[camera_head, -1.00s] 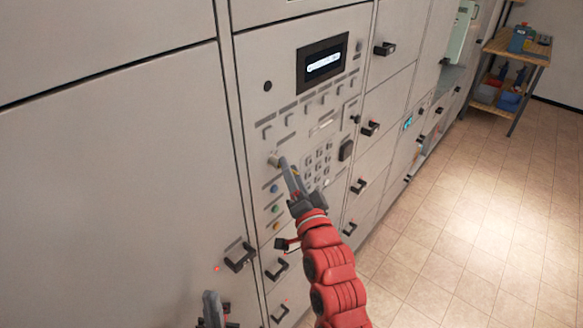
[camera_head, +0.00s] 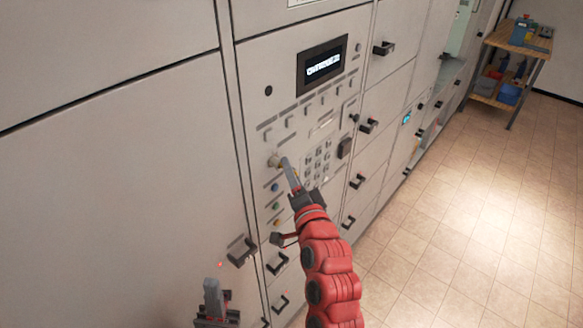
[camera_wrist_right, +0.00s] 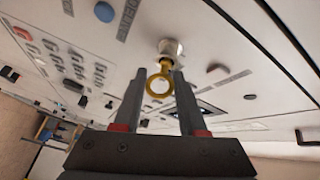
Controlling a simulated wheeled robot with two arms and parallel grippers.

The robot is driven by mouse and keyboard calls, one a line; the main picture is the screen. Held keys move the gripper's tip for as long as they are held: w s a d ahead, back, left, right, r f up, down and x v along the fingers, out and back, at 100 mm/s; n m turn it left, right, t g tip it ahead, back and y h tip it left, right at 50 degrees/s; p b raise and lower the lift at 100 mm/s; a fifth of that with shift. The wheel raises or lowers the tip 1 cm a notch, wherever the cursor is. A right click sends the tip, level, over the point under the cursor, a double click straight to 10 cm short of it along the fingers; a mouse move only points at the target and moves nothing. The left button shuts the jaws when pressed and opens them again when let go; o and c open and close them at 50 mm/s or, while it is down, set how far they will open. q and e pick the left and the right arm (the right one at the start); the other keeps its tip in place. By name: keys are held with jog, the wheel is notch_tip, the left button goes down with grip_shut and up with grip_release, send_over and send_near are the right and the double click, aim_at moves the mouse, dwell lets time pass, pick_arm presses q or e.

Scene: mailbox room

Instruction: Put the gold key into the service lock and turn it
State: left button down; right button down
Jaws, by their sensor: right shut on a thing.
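The gold key (camera_wrist_right: 159,85) shows its round ring between the fingers of my right gripper (camera_wrist_right: 158,76) in the right wrist view. Its shaft points into the round, pale service lock (camera_wrist_right: 170,48); the tip is hidden there. In the head view the lock (camera_head: 274,161) sits on the panel left of the keypad, with my right gripper (camera_head: 286,166) right at it. The key is barely visible there. My right gripper is shut on the key. My left gripper (camera_head: 212,292) is low in front of the lockers, with nothing seen in it; its finger gap is unclear.
The panel has a lit display (camera_head: 323,67), a keypad (camera_head: 317,160) and colored buttons (camera_head: 275,204) below the lock. Locker doors with dark protruding handles (camera_head: 241,251) surround it. A wooden bench (camera_head: 515,50) stands at the far right. The tiled floor (camera_head: 460,220) is clear.

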jog(key=shift+m+g+p, duration=0.5)
jog(key=shift+m+p, duration=0.2)
jog(key=shift+p, duration=0.4)
jog(key=shift+m+h+p, duration=0.3)
jog(key=shift+p, duration=0.35)
dwell(0.5)
